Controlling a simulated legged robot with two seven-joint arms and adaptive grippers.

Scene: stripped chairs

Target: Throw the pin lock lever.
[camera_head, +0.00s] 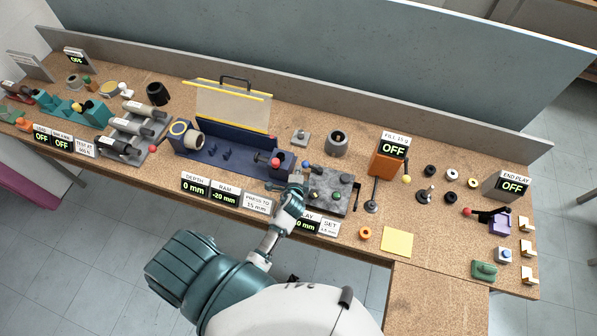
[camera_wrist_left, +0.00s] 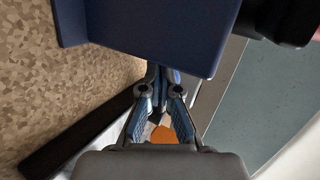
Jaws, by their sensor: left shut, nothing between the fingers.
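No label in view names the pin lock lever, so I cannot tell for certain which part it is. A dark blue press fixture (camera_head: 232,147) stands mid-bench, with a red knob (camera_head: 276,162) at its right end. My left gripper (camera_head: 301,183) is just right of and in front of that end, beside a grey stone plate (camera_head: 330,186). In the left wrist view its fingers (camera_wrist_left: 160,92) are shut and empty, close to a dark blue block (camera_wrist_left: 150,35); contact is unclear. Another lever with a red ball (camera_head: 467,211) sits on a purple bracket (camera_head: 499,225) at the right.
Display signs (camera_head: 226,194) line the front edge near my forearm. An orange box (camera_head: 385,164) and a black post (camera_head: 373,194) stand right of the plate. A raised clear guard (camera_head: 233,107) is behind the fixture.

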